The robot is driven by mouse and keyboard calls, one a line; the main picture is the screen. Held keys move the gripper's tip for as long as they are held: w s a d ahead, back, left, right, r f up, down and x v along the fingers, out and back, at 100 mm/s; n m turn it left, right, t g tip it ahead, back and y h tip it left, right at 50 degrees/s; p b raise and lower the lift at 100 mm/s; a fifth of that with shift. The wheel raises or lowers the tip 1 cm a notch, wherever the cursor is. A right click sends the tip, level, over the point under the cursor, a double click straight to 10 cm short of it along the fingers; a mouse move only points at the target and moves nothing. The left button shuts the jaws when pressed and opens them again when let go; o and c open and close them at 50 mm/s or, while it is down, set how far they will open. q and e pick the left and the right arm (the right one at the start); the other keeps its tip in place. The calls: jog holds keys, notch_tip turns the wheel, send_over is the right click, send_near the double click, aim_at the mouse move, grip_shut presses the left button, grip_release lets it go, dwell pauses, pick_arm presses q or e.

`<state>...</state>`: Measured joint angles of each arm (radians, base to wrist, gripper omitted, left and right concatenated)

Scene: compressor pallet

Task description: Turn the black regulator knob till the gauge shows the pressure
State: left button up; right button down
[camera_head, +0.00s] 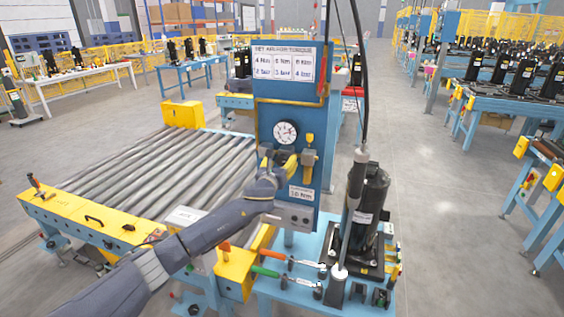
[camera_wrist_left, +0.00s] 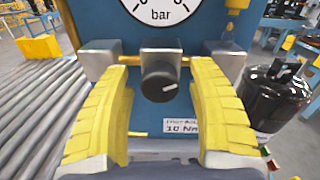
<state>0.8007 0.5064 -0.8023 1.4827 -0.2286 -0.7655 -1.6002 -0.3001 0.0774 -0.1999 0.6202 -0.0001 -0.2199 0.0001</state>
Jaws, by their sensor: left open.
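The black regulator knob (camera_wrist_left: 160,82) sits on the blue panel (camera_wrist_left: 135,45), and its white mark points to the right and slightly up. My left gripper (camera_wrist_left: 161,62) is open, with one yellow-padded finger on each side of the knob and a visible gap on both sides. In the head view the left gripper (camera_head: 279,160) is at the panel, just below the round white gauge (camera_head: 285,132), and hides the knob. Only the gauge's lower part, marked "bar", shows in the wrist view (camera_wrist_left: 160,10). The needle reading is too small to tell. My right gripper is not in view.
A torque chart (camera_head: 284,66) is at the panel top; a label (camera_wrist_left: 182,126) reads 10 Nm. A brass-coloured fitting (camera_head: 309,157) is close right of my gripper. A black compressor (camera_head: 368,205) stands right, with a hanging tool beside it. A roller conveyor (camera_head: 150,172) lies left.

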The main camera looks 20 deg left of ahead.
pick_arm(q)
jog(key=shift+o, duration=0.2)
grip_shut()
dwell(0.4)
jog(key=n, duration=1)
jog(key=shift+r, duration=0.1)
jog(key=n, duration=0.5)
jog(key=shift+n+h, duration=0.3)
jog(key=shift+n, duration=0.1)
jog(key=n, duration=0.5)
jog(key=shift+a, duration=0.1)
jog(key=shift+n, duration=0.4)
